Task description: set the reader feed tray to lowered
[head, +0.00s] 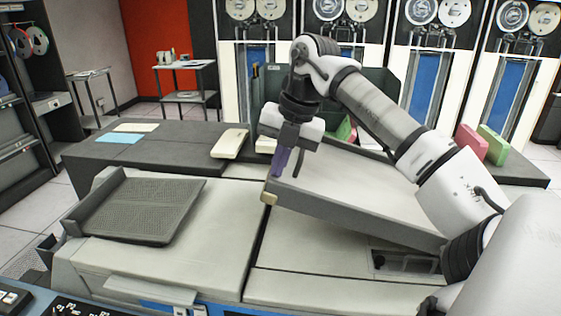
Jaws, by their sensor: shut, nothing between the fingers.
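A long grey tray-like panel (350,189) lies tilted on the right part of the pale machine, its left end raised and its right end lower. It looks like the reader feed tray. A small tan tab (268,198) sits at its raised left corner. My gripper (285,172) is shut and empty, pointing down close to that raised end, just above and behind the tab. I cannot tell whether it touches the panel. My arm crosses in front of the panel's right part and hides some of it.
A dark ribbed tray (140,208) sits on the machine's left part. Behind is a dark counter (180,143) with a cream object (230,143) and flat cards. Pink (471,141) and green (492,145) blocks stand at the right. A recess (400,263) shows below the panel.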

